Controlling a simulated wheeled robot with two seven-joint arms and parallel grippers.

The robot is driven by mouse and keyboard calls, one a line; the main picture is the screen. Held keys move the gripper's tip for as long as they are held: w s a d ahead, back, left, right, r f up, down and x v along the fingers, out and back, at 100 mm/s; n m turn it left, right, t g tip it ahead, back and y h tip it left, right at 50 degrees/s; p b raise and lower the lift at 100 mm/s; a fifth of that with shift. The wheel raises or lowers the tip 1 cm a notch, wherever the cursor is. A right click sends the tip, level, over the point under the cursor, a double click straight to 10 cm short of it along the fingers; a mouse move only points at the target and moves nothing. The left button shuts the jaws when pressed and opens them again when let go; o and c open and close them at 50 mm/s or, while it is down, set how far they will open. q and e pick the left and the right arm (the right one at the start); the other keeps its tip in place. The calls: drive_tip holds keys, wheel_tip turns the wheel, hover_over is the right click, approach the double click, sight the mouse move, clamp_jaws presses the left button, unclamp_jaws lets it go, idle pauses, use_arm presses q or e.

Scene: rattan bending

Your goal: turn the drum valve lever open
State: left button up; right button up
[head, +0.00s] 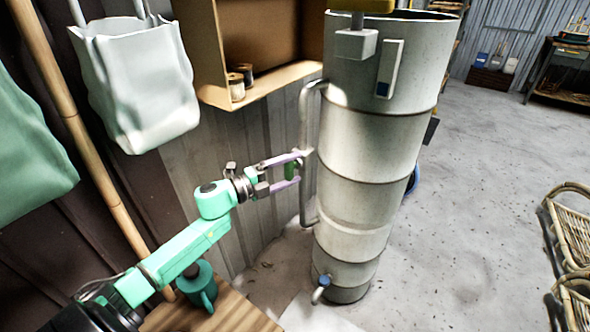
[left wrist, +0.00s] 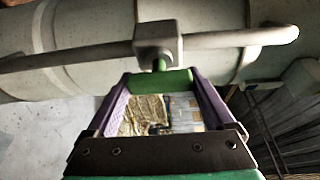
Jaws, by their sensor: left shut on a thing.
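The tall grey drum (head: 365,150) stands upright at the centre of the head view, with a grey side pipe (head: 304,120) along its left side. The green valve lever (head: 291,171) sits at this pipe. In the left wrist view the lever (left wrist: 165,82) lies across between the purple fingertips, joined by a short green stem to the grey valve block (left wrist: 158,42) on the pipe. My left gripper (head: 290,170) is shut on the lever; its fingertips also show in the left wrist view (left wrist: 162,80). My right gripper is in neither view.
A wooden shelf (head: 285,85) with spools and a white bag (head: 135,80) hang on the wall at left. A wooden table (head: 225,308) with a green can (head: 198,285) is below my left arm. Rattan chairs (head: 575,230) stand at right; the floor between is clear.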

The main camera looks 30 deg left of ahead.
use_arm(q)
drive_tip(key=o, duration=1.1)
drive_tip(key=shift+w+a+r, duration=0.1)
drive_tip(key=shift+a+r, duration=0.15)
drive_tip(key=shift+a, duration=0.1)
drive_tip(key=shift+s+a+f, duration=0.1)
drive_tip(key=shift+s+a, duration=0.05)
drive_tip(key=shift+s, duration=0.3)
drive_tip(key=v, duration=1.4)
drive_tip(key=shift+s+a, duration=0.2)
drive_tip(key=shift+s, duration=0.15)
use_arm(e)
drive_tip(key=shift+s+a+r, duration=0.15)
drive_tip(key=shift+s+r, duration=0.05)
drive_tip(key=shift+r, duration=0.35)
use_arm(q)
drive_tip(key=shift+w+d, duration=0.25)
